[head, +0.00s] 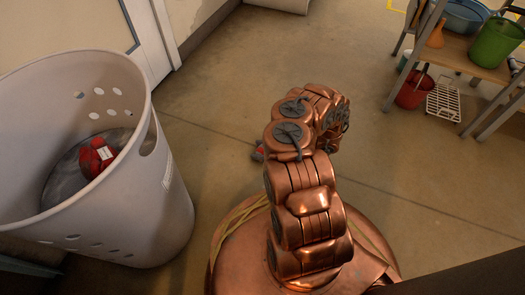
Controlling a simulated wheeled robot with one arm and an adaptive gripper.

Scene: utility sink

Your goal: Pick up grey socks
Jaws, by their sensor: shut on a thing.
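I cannot make out the grey socks for certain. A grey patch (66,183) shows inside the tall laundry basket (165,215) at the left, but I cannot tell whether it is cloth or the basket's bottom. A red bundle with a white label (95,158) lies over it. My copper arm rises in the middle and bends over away from me; its end and my gripper are hidden behind the arm links. A small red and grey thing (258,151) peeks out just left of the arm, mostly hidden, and I cannot tell what it is.
A wooden shelf (455,55) at the upper right holds a blue basin (462,16) and a green bucket (497,42). A red bucket (411,92) and a white rack (443,101) stand on the floor below. A door (148,38) is behind the basket. The middle floor is clear.

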